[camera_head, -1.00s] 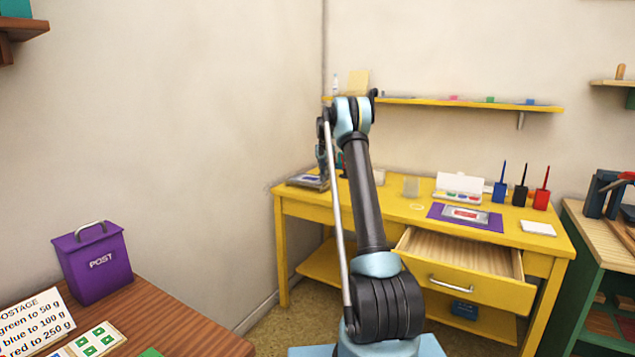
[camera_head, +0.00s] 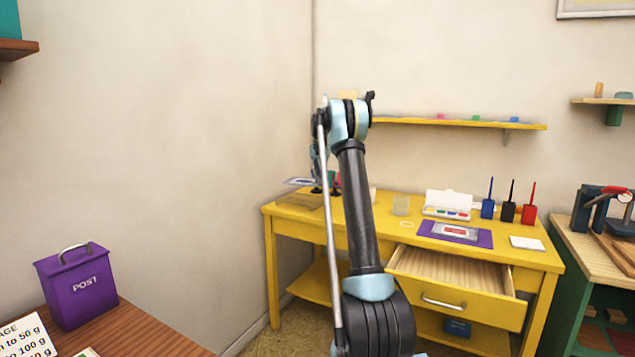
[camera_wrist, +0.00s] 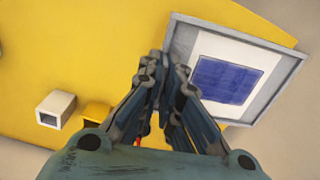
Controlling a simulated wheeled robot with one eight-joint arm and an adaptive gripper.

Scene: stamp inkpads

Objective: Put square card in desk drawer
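A flat grey-framed piece (camera_wrist: 279,72) with a white face and a blue rectangle fills the upper right of the wrist view. In the head view, this framed piece (camera_head: 298,181) is at the desk's left end, above a darker patch. My gripper (camera_wrist: 165,68) has its fingers together at the piece's near left edge and appears shut on it. A plain white, roughly square card (camera_head: 527,242) lies flat on the desk's right end, away from my gripper. The desk drawer (camera_head: 452,268) is pulled open and its visible inside is bare.
The yellow desk (camera_head: 385,218) carries a purple mat (camera_head: 484,238) with a grey-framed red-print piece, a paint box (camera_head: 447,204), and blue, black and red upright holders (camera_head: 508,211). A purple post box (camera_head: 76,287) stands at lower left. A shelf (camera_head: 450,123) hangs above.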

